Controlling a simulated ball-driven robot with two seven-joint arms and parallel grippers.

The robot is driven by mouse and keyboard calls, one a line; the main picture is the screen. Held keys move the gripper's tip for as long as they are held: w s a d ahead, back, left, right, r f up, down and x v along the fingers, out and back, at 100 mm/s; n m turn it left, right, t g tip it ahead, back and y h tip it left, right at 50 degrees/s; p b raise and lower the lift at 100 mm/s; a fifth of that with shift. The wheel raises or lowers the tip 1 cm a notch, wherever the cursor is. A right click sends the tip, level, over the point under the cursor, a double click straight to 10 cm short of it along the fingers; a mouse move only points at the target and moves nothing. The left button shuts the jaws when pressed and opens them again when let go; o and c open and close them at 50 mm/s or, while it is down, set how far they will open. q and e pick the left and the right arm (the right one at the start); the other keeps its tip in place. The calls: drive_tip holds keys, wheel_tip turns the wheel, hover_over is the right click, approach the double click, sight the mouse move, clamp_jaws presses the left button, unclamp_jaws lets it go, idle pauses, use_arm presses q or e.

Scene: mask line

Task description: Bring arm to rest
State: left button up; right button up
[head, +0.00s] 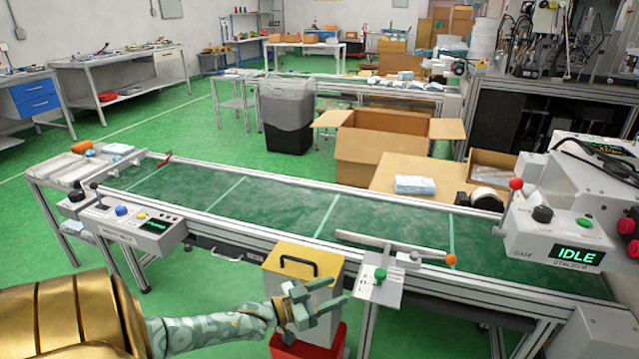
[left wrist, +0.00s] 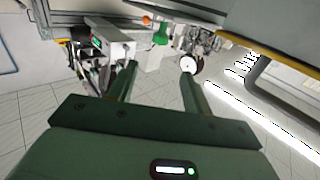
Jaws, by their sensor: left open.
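My left gripper (head: 318,304) is in the head view, low in the middle, at the end of my patterned arm that comes in from the lower left. Its two fingers are spread apart with nothing between them. In the left wrist view the same open gripper (left wrist: 158,85) shows, empty between its fingertips. It is in front of the near side of the green conveyor belt (head: 270,205), overlapping a yellow-topped bin (head: 302,262) in the picture. I cannot tell whether it touches the bin. My right gripper is in neither view.
A control box (head: 375,284) with a green knob is on the conveyor's near rail. A grey machine (head: 570,225) reading IDLE stands at the right. A red bin (head: 282,348) is below the gripper. Another control box (head: 135,226) is at the left. An open carton (head: 375,150) stands behind the belt.

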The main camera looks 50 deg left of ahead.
use_arm(q)
drive_tip(key=shift+v, duration=0.8)
drive_tip(key=shift+f, duration=0.1)
